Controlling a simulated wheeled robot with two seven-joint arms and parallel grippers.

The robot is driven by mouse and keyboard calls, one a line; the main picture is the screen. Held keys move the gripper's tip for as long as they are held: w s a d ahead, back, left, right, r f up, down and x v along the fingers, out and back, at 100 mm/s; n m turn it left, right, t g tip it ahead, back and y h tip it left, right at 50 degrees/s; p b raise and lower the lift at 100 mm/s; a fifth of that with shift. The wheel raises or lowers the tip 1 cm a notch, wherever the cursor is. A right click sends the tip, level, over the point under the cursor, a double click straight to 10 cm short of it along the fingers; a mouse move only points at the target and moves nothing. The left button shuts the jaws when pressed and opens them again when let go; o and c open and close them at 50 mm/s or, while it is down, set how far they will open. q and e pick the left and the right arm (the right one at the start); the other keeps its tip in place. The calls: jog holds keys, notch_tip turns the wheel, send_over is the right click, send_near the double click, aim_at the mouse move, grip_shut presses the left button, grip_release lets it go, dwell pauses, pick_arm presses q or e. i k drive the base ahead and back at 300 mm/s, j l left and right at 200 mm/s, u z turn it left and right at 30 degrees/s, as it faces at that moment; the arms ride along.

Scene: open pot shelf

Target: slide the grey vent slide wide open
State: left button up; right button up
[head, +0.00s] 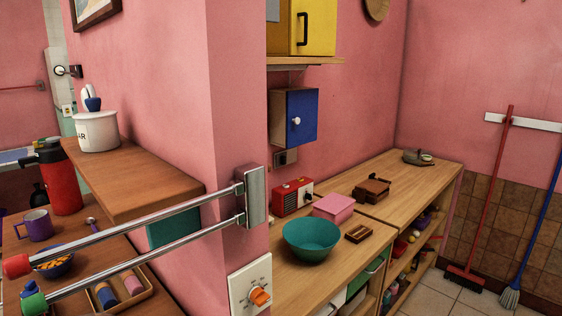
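I cannot clearly make out a grey vent slide. A small grey-brown plate (286,157) sits on the pink wall below the blue cabinet; it is too small to tell what it is or whether it is open. A light grey piece (272,10) at the top edge, beside the yellow cabinet, is cut off by the frame. Neither of my grippers shows in the head view.
A metal bracket (250,196) on the wall corner holds two rods (140,230) reaching left. Below it is a white dial plate (249,288) with an orange knob. The wooden counter (408,185) holds a teal bowl (311,240), pink box (334,207) and red radio (292,196).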

aim_at(280, 159)
jog(key=i+l, duration=0.25)
jog(key=l, duration=0.15)
jog(key=i+l, duration=0.2)
jog(key=l, duration=0.15)
jog(key=i+l, duration=0.25)
jog(key=l, duration=0.15)
jog(key=i+l, duration=0.2)
jog(key=l, duration=0.2)
jog(key=u, duration=1.25)
